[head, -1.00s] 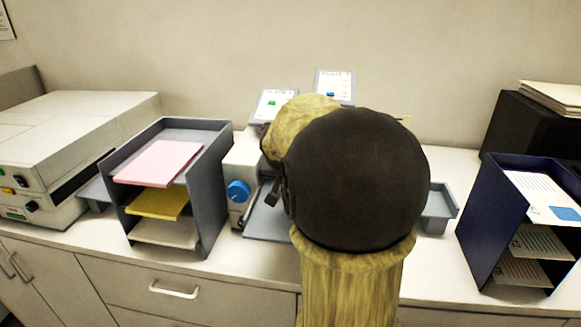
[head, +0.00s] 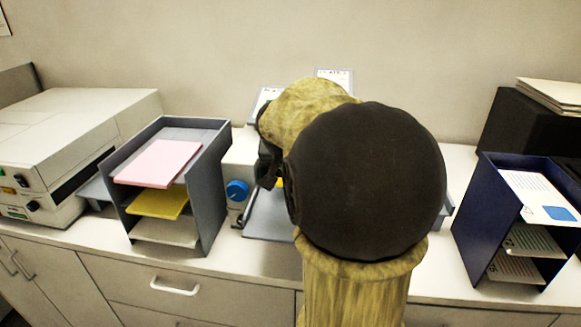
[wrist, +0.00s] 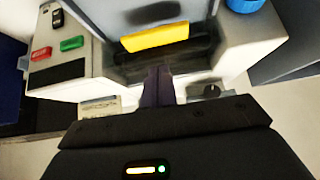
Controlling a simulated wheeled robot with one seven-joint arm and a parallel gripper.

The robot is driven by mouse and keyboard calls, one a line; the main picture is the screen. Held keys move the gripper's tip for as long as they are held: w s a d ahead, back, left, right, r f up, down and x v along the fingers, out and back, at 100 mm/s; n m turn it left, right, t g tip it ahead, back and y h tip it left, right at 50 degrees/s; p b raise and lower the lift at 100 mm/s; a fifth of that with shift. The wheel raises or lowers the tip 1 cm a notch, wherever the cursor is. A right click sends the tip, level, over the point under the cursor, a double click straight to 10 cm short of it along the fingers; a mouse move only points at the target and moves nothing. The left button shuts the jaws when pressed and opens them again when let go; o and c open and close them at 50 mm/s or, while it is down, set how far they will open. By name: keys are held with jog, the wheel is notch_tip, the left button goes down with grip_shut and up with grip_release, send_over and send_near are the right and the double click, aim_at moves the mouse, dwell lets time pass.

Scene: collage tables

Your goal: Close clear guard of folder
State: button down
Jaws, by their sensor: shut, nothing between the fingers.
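The folder (head: 241,148) is a pale machine on the counter with a blue knob (head: 237,190); my arm hides much of it in the head view. In the wrist view the folder's pale body (wrist: 225,48) shows on both sides of a dark, see-through panel that looks like the clear guard (wrist: 185,53). A yellow strip (wrist: 155,37) crosses this panel. My gripper (wrist: 158,72) is shut and empty, its fingertips in front of the panel just below the yellow strip. I cannot tell whether they touch it. The guard's exact angle is unclear.
Red (wrist: 41,53) and green (wrist: 72,44) buttons sit on the folder. A grey paper rack (head: 215,190) stands left of it, a dark blue rack (head: 480,215) to the right. A large pale machine (head: 70,130) is at far left. The wall is close behind.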

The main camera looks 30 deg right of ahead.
jog(key=b+v, duration=0.1)
jog(key=v, duration=0.7)
jog(key=shift+s+a+b, duration=0.3)
jog(key=shift+s+a, duration=0.15)
jog(key=shift+s, duration=0.05)
jog(key=shift+w, duration=0.1)
